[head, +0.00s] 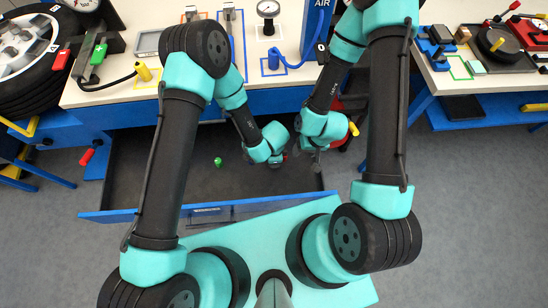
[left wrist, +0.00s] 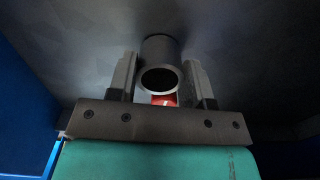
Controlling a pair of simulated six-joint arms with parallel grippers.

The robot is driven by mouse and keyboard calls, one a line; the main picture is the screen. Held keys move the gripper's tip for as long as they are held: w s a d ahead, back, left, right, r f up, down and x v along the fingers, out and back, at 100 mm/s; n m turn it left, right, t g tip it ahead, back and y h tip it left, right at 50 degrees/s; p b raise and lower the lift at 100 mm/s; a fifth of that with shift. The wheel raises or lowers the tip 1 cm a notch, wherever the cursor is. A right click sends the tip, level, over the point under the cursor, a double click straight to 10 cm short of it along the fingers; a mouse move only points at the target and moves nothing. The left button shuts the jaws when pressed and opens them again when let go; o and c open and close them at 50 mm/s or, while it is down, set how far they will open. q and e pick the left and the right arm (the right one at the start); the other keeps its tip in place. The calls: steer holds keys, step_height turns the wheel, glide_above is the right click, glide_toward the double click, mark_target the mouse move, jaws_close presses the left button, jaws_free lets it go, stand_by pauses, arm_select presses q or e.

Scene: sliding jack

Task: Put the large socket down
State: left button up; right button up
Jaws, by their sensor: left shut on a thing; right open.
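The large socket (left wrist: 160,48) is a dark grey hollow cylinder between the two fingers of my left gripper (left wrist: 160,82) in the left wrist view. Its round open end faces the camera. My left gripper (head: 278,160) is shut on it, inside the open drawer's outline in the head view, where the socket is mostly hidden. A red part (left wrist: 163,100) shows just below the socket's open end; I cannot tell what it belongs to. My right gripper (head: 318,158) is open, close to the right of the left one.
The open blue drawer (head: 150,215) has a dark floor with a small green object (head: 218,162) on it and much free room to the left. A workbench (head: 150,95) with a gauge (head: 268,8) and tools stands behind. A wheel (head: 30,60) is at the far left.

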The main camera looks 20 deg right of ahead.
arm_select(q)
steer(key=shift+f, duration=0.15)
steer(key=o, duration=1)
step_height(320, 180, up, 12)
steer(key=shift+r, duration=0.2)
steer(key=shift+a, duration=0.1)
stand_by(0.7)
steer(key=s+a+f+n+h, duration=0.1)
steer(key=a+n, duration=0.6)
steer(key=a, duration=0.4)
steer(key=s+a+f+n+h, duration=0.1)
steer(key=a+n, duration=0.6)
steer(key=a, duration=0.5)
steer(key=s+a+f+n+h, duration=0.1)
steer(key=a+n, duration=0.6)
steer(key=a, duration=0.4)
steer(key=shift+s+a+f+n+t+h, duration=0.25)
steer(key=shift+s+f+n+t+h, duration=0.05)
steer(key=shift+s+n+t+h, duration=0.1)
